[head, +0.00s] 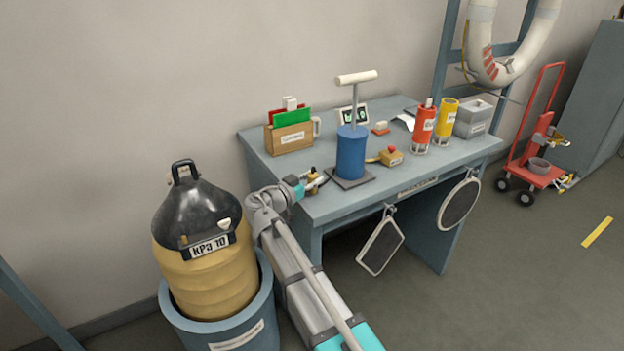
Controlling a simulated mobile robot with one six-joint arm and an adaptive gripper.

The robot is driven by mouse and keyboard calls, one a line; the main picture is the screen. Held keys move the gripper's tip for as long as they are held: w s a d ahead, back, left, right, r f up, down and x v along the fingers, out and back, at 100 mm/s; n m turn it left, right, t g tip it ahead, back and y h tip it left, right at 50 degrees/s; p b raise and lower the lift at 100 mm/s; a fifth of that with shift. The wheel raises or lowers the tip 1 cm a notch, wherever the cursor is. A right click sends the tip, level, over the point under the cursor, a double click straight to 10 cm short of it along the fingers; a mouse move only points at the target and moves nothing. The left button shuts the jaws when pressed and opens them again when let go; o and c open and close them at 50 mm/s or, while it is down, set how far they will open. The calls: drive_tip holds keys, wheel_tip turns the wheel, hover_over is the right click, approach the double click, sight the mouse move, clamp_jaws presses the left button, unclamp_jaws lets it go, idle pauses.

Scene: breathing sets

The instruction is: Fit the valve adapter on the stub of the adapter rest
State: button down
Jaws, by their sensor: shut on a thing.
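My gripper (318,181) is at the left front part of the blue-grey bench, small in the head view. It is shut on a small brass-coloured piece with a dark top (312,174), which looks like the valve adapter. The fingers partly cover this piece. I cannot make out the adapter rest or its stub for certain; they may be hidden by the gripper or too small to tell. Whether the held piece touches anything below it cannot be told.
A blue hand pump (351,152) stands just right of my gripper. A wooden card box (289,137) is behind. A large yellow-black cylinder (207,250) stands in a blue tub left of my arm.

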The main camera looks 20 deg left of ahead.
drive_tip(key=shift+f, duration=0.2)
drive_tip(key=shift+c, duration=1.3)
unclamp_jaws()
drive_tip(key=shift+s+a, duration=0.1)
drive_tip(key=shift+s, duration=0.1)
drive_tip(key=v, duration=1.1)
drive_tip(key=shift+s+a, duration=0.2)
drive_tip(key=shift+s, duration=0.05)
drive_tip(key=shift+s, duration=0.1)
